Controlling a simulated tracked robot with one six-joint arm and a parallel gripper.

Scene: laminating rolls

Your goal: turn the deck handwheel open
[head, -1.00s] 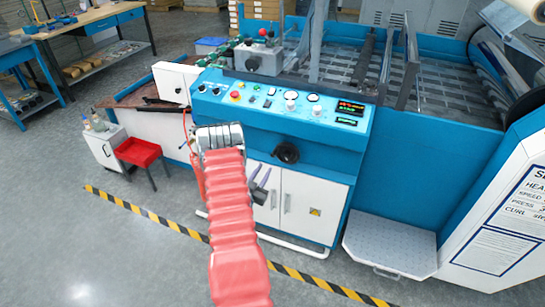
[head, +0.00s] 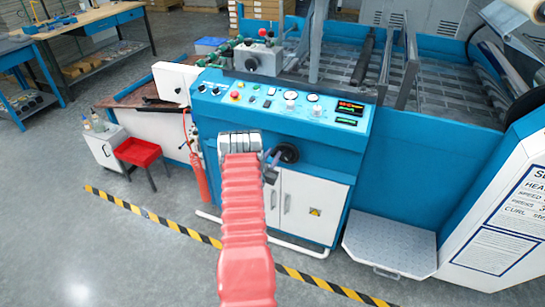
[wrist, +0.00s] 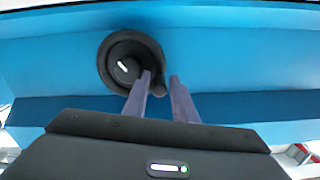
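The black round handwheel (head: 287,153) is on the blue front panel of the machine, below the control console. In the wrist view the handwheel (wrist: 117,51) has a short white mark near its hub, and a dark knob (wrist: 158,86) at its lower right rim. My gripper (wrist: 161,76) has its two purple-grey fingers apart at that lower right edge, with the knob showing between them. Whether either finger touches the knob I cannot tell. In the head view my gripper (head: 272,160) is at the left edge of the wheel, and my red-sleeved arm hides part of the panel.
The control console (head: 285,103) with buttons and displays sits above the wheel. White cabinet doors (head: 312,205) are below it. A grey step (head: 390,243) stands at the right, a red fire extinguisher (head: 200,180) and red stool (head: 138,152) at the left.

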